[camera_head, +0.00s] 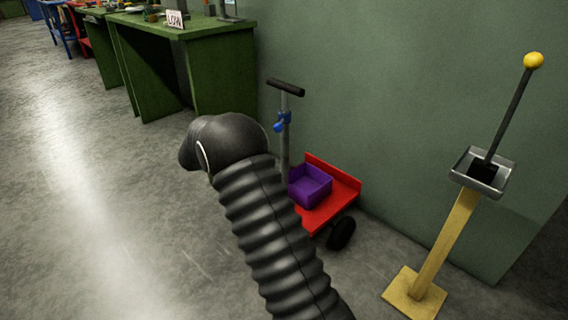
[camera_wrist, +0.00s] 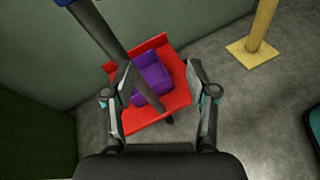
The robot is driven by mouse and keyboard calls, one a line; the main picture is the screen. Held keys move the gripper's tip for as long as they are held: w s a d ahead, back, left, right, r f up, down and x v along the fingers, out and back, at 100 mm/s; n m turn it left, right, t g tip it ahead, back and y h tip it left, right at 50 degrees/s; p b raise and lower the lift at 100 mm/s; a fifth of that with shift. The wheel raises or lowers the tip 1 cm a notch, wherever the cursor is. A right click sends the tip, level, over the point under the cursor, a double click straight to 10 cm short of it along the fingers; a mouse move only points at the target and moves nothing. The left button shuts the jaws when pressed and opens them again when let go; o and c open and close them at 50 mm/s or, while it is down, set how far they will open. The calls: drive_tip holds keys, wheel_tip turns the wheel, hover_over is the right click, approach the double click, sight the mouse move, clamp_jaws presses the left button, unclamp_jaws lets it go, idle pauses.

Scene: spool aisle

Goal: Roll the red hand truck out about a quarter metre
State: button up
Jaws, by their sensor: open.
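The red hand truck (camera_head: 338,203) stands on the floor beside the green wall. It has a grey upright post with a black T-handle (camera_head: 285,87), a blue clamp on the post and a black wheel. A purple bin (camera_head: 310,185) sits on its red deck. In the wrist view the red deck (camera_wrist: 178,68) and the purple bin (camera_wrist: 152,76) lie below my gripper (camera_wrist: 162,75). The gripper is open, and the grey post (camera_wrist: 97,28) slants between its fingers in the picture. I cannot tell whether they touch. My arm hides part of the truck in the head view.
A yellow stand (camera_head: 445,245) with a yellow-knobbed lever stands to the right of the truck. Green workbenches (camera_head: 222,75) line the wall at the back left, one with a "LOW" sign (camera_head: 174,19). The grey floor at left is clear.

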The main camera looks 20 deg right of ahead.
sight(285, 160)
drive_tip(key=w+a+f+n+t+h+b, duration=0.1)
drive_tip(key=w+a+f+n+t+h, duration=0.2)
drive_tip(key=w+f, duration=0.55)
drive_tip(key=shift+n+g, duration=0.4)
drive_tip(key=shift+n, duration=0.2)
drive_tip(key=d, duration=0.4)
drive_tip(key=d+f, duration=0.1)
drive_tip(key=d, duration=0.4)
drive_tip(key=d+f, duration=0.1)
drive_tip(key=d, duration=0.4)
drive_tip(key=shift+w+d, duration=0.2)
drive_tip(key=shift+a, duration=0.1)
clamp_jaws()
